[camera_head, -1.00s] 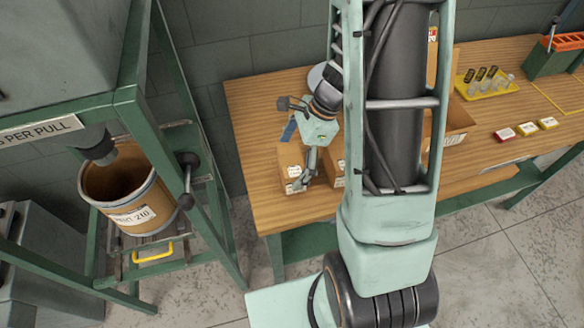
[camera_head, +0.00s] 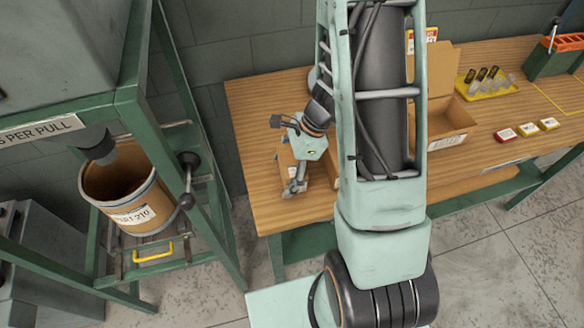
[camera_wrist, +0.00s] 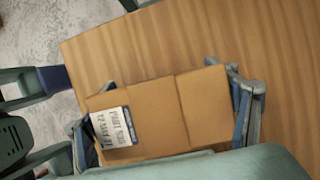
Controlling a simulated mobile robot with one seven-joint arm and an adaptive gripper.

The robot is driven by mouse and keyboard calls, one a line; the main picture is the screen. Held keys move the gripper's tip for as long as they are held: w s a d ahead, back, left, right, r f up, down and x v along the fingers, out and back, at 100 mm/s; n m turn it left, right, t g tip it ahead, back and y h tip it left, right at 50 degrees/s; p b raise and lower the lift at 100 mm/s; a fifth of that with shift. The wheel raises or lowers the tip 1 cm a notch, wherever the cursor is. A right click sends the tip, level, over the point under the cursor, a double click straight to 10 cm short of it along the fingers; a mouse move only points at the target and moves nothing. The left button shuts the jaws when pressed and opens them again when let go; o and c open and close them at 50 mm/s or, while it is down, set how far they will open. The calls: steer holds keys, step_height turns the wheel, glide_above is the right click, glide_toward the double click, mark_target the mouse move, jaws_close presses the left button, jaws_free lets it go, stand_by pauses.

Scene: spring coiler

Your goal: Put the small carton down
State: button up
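The small carton (camera_wrist: 160,112) is a brown cardboard box with a white printed label, seen from close above in the wrist view. My gripper (camera_wrist: 165,125) has one finger on each side of it, and the fingers appear to press on its ends. In the head view the carton (camera_head: 286,163) shows only in part, behind my gripper (camera_head: 285,155), over the left part of the wooden table (camera_head: 262,205). Whether its underside touches the table is hidden.
A larger open cardboard box (camera_head: 447,118) stands right of my arm. A yellow tray (camera_head: 487,88) with small parts and several small labelled boxes (camera_head: 527,129) lie farther right. A drum (camera_head: 125,195) stands in the green frame at left. The table's left front corner is clear.

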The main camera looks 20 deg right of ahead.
steer(key=c, duration=1)
steer(key=shift+c, duration=0.9)
steer(key=shift+r, duration=0.1)
